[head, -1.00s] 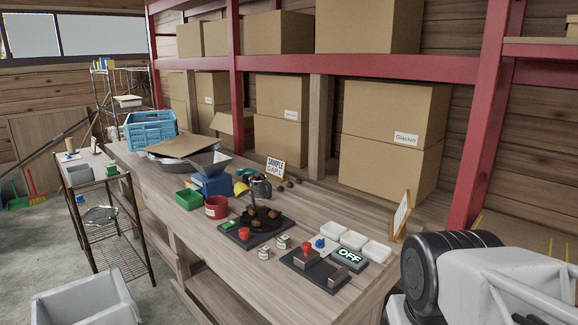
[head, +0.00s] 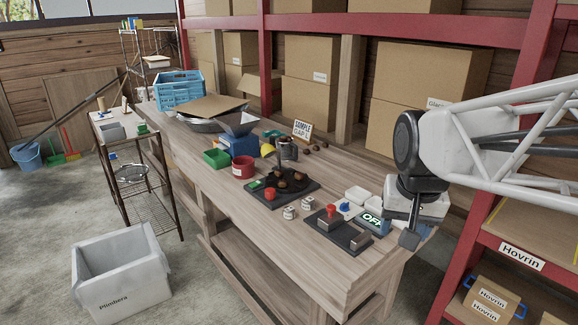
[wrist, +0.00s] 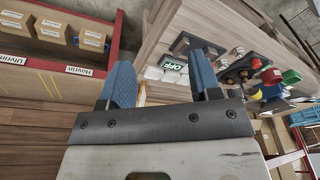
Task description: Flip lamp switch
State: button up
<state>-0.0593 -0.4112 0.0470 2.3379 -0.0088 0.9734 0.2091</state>
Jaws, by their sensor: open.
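A sign reading OFF in pale green letters (head: 369,221) stands at the near right of the bench; it also shows in the wrist view (wrist: 172,66). Beside it is a dark base (head: 343,234) with metal blocks and a red knob (head: 331,210). I cannot tell which part is the lamp switch. My gripper (head: 407,238) points down at the bench's right end, right of the sign. In the wrist view its blue fingers (wrist: 164,80) are apart with nothing between them.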

jog(key=w+a+r+m, duration=0.1)
jog(key=w+a, duration=0.2)
jog(key=w, duration=0.6)
jog(key=w+a+r+m, duration=0.15)
jog(key=w+a, duration=0.25)
jog(key=w, duration=0.5)
jog(key=m+g, duration=0.2)
jog(key=m, duration=0.3)
send_over(255, 184)
jog(key=shift+w+f, duration=0.15)
jog(key=shift+f, duration=9.9)
jog(key=shift+f, duration=0.15)
jog(key=shift+f, duration=3.75)
